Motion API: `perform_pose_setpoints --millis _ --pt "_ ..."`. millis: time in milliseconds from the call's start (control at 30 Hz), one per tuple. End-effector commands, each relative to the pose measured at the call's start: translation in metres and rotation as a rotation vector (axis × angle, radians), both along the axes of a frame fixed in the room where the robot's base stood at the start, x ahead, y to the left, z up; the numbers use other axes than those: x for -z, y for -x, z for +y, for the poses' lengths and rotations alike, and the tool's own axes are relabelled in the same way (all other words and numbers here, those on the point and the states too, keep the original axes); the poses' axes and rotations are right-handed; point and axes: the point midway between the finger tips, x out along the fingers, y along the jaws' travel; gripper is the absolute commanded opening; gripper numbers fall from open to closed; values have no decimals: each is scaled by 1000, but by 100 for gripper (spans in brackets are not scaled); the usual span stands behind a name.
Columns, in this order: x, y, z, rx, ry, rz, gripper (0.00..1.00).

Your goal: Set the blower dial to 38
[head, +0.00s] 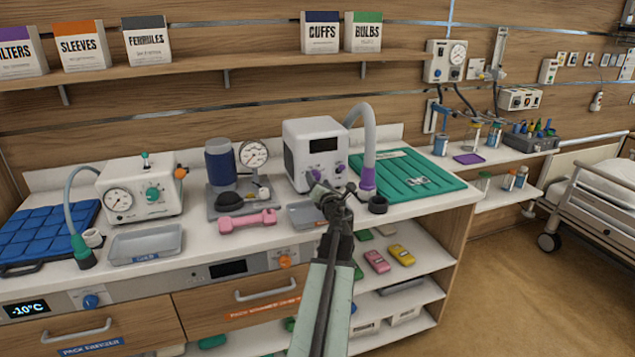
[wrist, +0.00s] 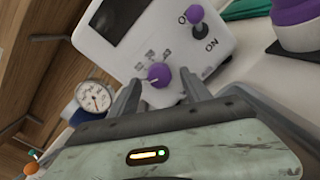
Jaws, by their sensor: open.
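The blower is a white box (head: 303,158) with a dark screen, a grey hose and a purple nozzle, on the counter. Its purple dial (wrist: 159,75) shows in the wrist view, with small printed marks around it too blurred to read. A purple-knobbed switch (wrist: 194,14) sits beside it, near ON lettering. My gripper (head: 328,192) is in front of the blower's face, and partly hides its lower front in the head view. In the wrist view my gripper (wrist: 161,82) is open, with the dial seen between its fingertips; I cannot tell whether they touch it. The screen shows no readable number.
A teal pad (head: 420,182) lies right of the blower. A gauge (head: 253,154) and a white box with a green dial (head: 140,190) stand farther left.

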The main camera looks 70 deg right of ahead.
Motion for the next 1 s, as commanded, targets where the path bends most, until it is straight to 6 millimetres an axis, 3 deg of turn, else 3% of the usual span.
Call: perform_pose_setpoints --millis 267,467,500,1000 --pt "0 -5 -5 0 -1 -1 56" --pt "0 -6 -4 -1 -1 -1 3" --pt "0 -6 -4 -1 -1 -1 0" --pt "-1 -5 -4 -1 -92 -113 0"
